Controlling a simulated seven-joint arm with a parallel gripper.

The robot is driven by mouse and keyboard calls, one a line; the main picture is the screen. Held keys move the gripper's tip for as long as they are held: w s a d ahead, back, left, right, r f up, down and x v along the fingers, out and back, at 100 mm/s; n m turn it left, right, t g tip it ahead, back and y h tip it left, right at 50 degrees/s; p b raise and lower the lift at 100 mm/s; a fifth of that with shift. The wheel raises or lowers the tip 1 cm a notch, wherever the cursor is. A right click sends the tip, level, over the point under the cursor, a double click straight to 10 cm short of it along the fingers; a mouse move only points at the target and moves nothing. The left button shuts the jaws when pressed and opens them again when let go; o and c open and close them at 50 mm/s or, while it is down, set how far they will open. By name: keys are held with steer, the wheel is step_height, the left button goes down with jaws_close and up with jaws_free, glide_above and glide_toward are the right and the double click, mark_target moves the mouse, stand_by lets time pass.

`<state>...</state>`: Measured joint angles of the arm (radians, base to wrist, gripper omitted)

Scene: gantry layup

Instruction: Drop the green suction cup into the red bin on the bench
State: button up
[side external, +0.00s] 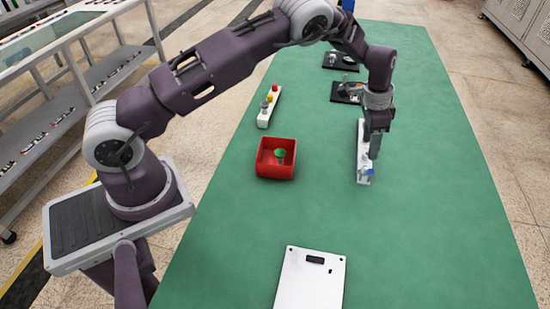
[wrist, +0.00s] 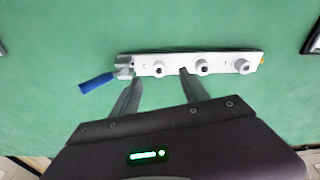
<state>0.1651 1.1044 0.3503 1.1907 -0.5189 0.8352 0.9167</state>
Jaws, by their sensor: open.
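The green suction cup (side external: 280,154) is inside the red bin (side external: 276,177), which stands on the green bench left of my gripper in the side external view. My gripper (side external: 373,155) is right of the bin, low over a white fixture bar (side external: 362,135). In the wrist view my gripper (wrist: 160,73) has its two fingers spread, with nothing held between them. The tips lie over the near edge of the white bar (wrist: 218,66); I cannot tell whether they touch it. The cup and the bin are not in the wrist view.
A blue-handled part (wrist: 97,82) sits at the bar's left end in the wrist view. A white button box (side external: 269,107) with coloured knobs stands behind the bin. Black trays (side external: 341,62) lie at the back and a white panel (side external: 311,282) at the front. The bench's right side is clear.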

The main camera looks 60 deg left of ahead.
step_height(320, 180, down, 3)
steer(key=shift+r, duration=0.15)
steer(key=r, duration=0.5)
steer(key=s+r, duration=0.1)
steer(key=r, duration=0.2)
steer(key=shift+a+r, duration=0.15)
steer(key=shift+a, duration=0.1)
steer(key=s+r+n+t, duration=0.1)
steer(key=s+r+n, duration=0.1)
steer(key=s+r, duration=0.5)
steer(key=s+r+n, duration=0.1)
steer(key=s+r, duration=0.6)
steer(key=r, duration=0.6)
steer(key=shift+s+r+n+t+h, duration=0.25)
steer(key=shift+s+n+t+h, duration=0.05)
steer(key=shift+n+t+h, duration=0.1)
steer(key=s+n+t+y, duration=0.1)
steer(key=s+n+t, duration=0.1)
steer(key=s, duration=2.3)
steer(key=shift+a+r+n+t+y, duration=0.3)
steer(key=shift+a+r+n, duration=0.15)
steer(key=shift+n, duration=0.05)
